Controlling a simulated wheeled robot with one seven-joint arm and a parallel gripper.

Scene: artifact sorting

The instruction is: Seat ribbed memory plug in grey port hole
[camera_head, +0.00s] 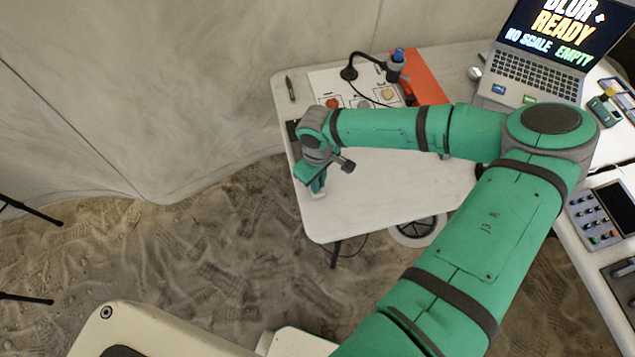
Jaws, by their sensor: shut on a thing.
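My gripper (318,187) hangs at the end of my green arm, over the left front part of the white table (400,205). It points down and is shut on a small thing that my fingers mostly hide. I cannot tell from this view whether that thing is the ribbed memory plug, or whether it touches the table. I cannot make out the grey port hole. A small green-grey device (604,110) with a yellow top stands at the far right.
A laptop (540,75) stands at the back right. A control panel (600,212) is at right. The table's front middle is clear.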

